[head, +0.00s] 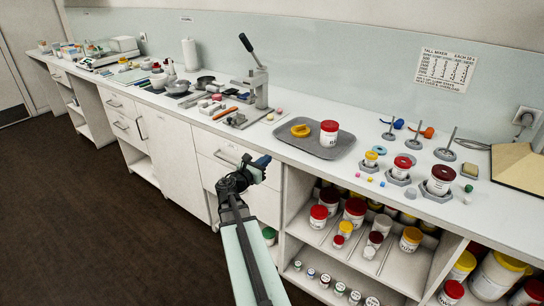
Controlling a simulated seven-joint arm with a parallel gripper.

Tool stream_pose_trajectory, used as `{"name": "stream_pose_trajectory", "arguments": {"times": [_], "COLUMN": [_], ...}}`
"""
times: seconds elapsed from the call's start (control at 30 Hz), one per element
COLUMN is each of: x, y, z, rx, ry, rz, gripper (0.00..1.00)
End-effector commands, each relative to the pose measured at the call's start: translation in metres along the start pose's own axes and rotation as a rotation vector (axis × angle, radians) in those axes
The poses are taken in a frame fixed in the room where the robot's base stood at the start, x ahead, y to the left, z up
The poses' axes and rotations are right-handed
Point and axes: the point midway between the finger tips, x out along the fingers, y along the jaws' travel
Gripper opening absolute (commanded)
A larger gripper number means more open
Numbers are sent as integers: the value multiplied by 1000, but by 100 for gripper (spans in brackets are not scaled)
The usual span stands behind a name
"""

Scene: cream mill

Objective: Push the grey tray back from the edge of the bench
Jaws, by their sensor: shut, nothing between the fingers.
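The grey tray (312,148) lies on the white bench (236,138), right of the middle of the picture. Its front corner is close to the bench's front edge. A white jar with a red lid (329,134) stands upright on it, and a yellow ring-shaped piece (300,131) lies on its left part. My gripper (264,163) is shut and empty, in front of the bench drawers, left of the tray and apart from it in the picture. Its exact height against the bench top is hard to tell.
A lever press (258,86) stands left of the tray. Lidded jars in grey holders (401,168) and small coloured cubes stand to the right. Behind the tray a bare strip of bench runs to the wall panel. Open shelves of jars (318,216) lie below.

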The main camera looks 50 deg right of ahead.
Motion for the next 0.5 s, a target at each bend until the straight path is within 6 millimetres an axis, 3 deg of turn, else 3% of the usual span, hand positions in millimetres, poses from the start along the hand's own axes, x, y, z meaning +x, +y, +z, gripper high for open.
{"name": "stream_pose_trajectory", "arguments": {"times": [0.13, 0.27, 0.37, 0.5], "x": [-11, -7, 3, 21], "y": [-1, -8, -18, -34], "z": [0, 2, 23, 66], "rx": [0, 3, 27, 79], "ry": [0, -2, -21, -61], "rz": [-1, -17, -39, -74], "gripper": [0, 0, 0, 0]}}
